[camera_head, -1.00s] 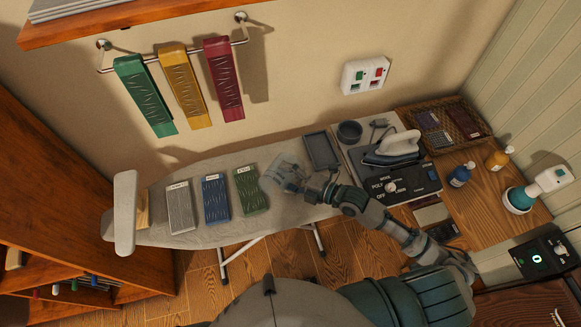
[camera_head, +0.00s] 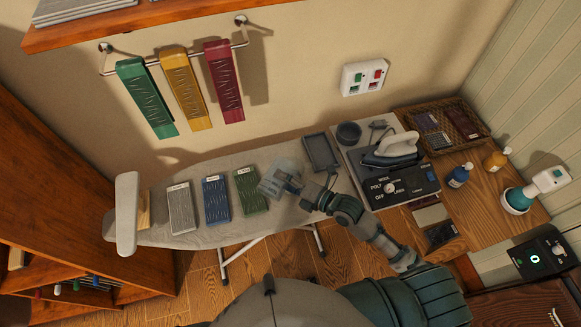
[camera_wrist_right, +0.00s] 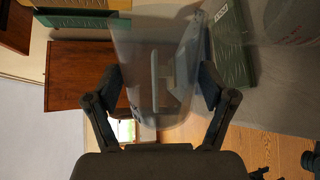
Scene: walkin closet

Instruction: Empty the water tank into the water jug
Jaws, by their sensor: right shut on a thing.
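My right gripper (camera_head: 294,186) is shut on a clear, translucent tank (camera_head: 272,181), held over the ironing board beside the green folded cloth. In the right wrist view the see-through tank (camera_wrist_right: 155,45) sits between both fingers (camera_wrist_right: 165,85); I cannot tell how much water is in it. A round dark grey vessel (camera_head: 349,135), which may be the water jug, stands behind the iron's base, to the right of the tank and apart from it. My left gripper is not in view.
The ironing board (camera_head: 270,223) carries grey, blue and green folded cloths (camera_head: 251,192) and a dark tray (camera_head: 321,153). The iron (camera_head: 390,150) rests on its control unit (camera_head: 390,188). Bottles (camera_head: 459,175) and a wicker basket (camera_head: 465,125) stand on the wooden top at right.

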